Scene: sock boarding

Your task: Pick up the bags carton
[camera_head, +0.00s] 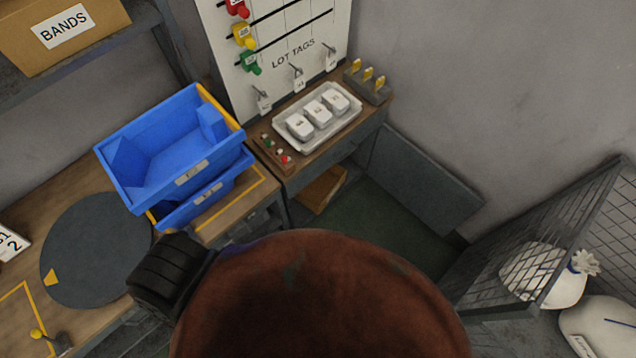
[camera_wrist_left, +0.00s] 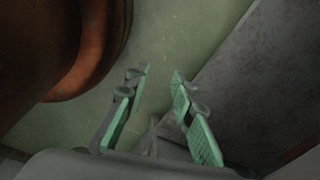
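No carton with a readable "bags" label shows. A carton marked BANDS (camera_head: 65,30) sits on the shelf at the upper left of the head view. A plain brown carton-like thing (camera_head: 321,190) lies low under the small side table; no label on it can be read. In the left wrist view my left gripper (camera_wrist_left: 161,73) is open, its green-padded fingers apart with nothing between them. It is over a greenish floor, beside a grey surface. Neither gripper shows in the head view, and my right gripper is in no view.
Blue stacked bins (camera_head: 175,140) and a dark round disc (camera_head: 98,250) are on the workbench. The side table holds a white tray (camera_head: 350,128) with white blocks. A mesh cage (camera_head: 550,235) with white sacks (camera_head: 600,325) is at right. Some dark green floor (camera_head: 390,215) is bare.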

